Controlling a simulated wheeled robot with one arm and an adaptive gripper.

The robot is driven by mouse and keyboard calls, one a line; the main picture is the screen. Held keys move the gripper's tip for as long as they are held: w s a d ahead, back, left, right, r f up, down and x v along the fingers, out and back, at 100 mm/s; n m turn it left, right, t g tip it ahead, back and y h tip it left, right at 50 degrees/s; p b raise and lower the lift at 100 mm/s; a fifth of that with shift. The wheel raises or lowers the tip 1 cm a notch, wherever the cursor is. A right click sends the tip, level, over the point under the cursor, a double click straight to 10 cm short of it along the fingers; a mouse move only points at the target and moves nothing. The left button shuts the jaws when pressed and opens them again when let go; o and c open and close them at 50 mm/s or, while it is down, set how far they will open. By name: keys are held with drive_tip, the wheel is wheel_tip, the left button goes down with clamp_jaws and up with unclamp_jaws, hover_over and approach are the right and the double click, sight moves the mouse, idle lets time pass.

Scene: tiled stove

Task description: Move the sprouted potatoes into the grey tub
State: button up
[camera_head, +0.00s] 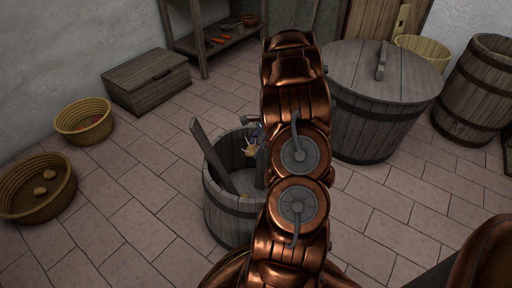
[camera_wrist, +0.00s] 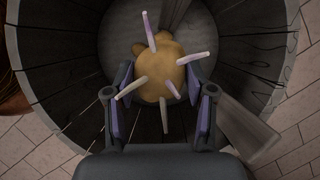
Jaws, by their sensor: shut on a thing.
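A tan sprouted potato (camera_wrist: 152,66) with pale, purple-tinted sprouts is held between the two fingers of my gripper (camera_wrist: 158,98). In the head view the potato (camera_head: 250,151) shows at the left edge of my arm, over the mouth of the grey tub (camera_head: 232,218). The wrist view looks down into the round, staved tub (camera_wrist: 62,85), with its floor behind the potato. A small tan patch shows low inside the tub in the head view, partly hidden by my arm; I cannot tell what it is. My arm hides the tub's right side.
A wooden board (camera_head: 212,158) leans in the tub and sticks out above its rim. At left, a wicker basket (camera_head: 38,212) holds two round potatoes (camera_head: 44,182); another basket (camera_head: 84,132) holds something reddish. A big lidded barrel (camera_head: 378,120) stands right.

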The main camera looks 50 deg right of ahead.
drive_tip(key=shift+f, duration=0.45)
drive_tip(key=o, duration=1.3)
drive_tip(key=v, duration=1.2)
drive_tip(key=shift+r, duration=0.1)
